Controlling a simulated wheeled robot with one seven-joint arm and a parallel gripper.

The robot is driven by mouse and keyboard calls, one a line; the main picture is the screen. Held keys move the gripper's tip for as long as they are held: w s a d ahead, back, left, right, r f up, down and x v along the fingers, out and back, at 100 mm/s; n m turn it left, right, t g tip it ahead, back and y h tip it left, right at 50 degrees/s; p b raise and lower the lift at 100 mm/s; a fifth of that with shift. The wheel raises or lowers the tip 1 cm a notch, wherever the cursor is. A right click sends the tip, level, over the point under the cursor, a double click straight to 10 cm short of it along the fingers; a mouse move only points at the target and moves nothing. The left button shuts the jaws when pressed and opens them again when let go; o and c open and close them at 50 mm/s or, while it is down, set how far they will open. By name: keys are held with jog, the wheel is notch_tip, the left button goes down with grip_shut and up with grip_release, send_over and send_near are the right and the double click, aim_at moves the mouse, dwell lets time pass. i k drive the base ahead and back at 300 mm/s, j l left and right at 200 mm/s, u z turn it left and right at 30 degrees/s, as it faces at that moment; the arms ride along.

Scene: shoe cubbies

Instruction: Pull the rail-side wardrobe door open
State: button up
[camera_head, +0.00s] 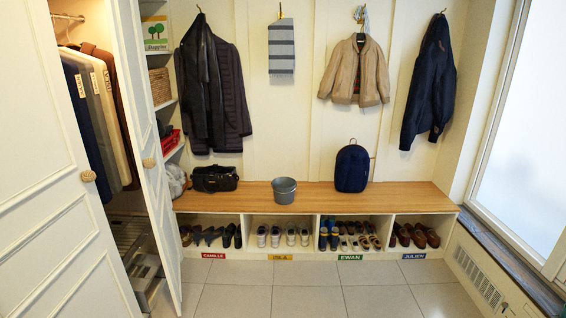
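The wardrobe stands at the left. Its nearer white panelled door (45,200) fills the left edge and has a round woven-looking knob (88,176). A second white door (155,200), seen steeply from the side, stands out to its right with a similar knob (149,163). Between the two doors is a gap. Through it I see a hanging rail (68,17) with garments and covers (100,110) on hangers, and metal racks (138,255) low down. The nearer door covers part of the rail space; its hinge edge is outside the view. My gripper is not in view.
Shelves (160,105) with a basket and a bag stand right of the second door. A wooden bench (235,195) over shoe cubbies runs along the back, holding a bucket (284,190), black bag (214,178) and backpack (352,167). The tiled floor (310,300) in front is clear.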

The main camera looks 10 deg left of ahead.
aim_at(121, 19)
jog(key=i+l+u, duration=0.1)
jog(key=i+u, duration=0.15)
jog(key=i, duration=0.25)
jog(key=i+l+u, duration=0.25)
jog(key=i, duration=0.25)
jog(key=i+l+u, duration=0.25)
jog(key=i, duration=0.25)
jog(key=i+l+u, duration=0.35)
jog(key=i+u, duration=0.15)
jog(key=i+l+u, duration=0.5)
jog(key=k+l, duration=0.05)
jog(key=k, duration=0.05)
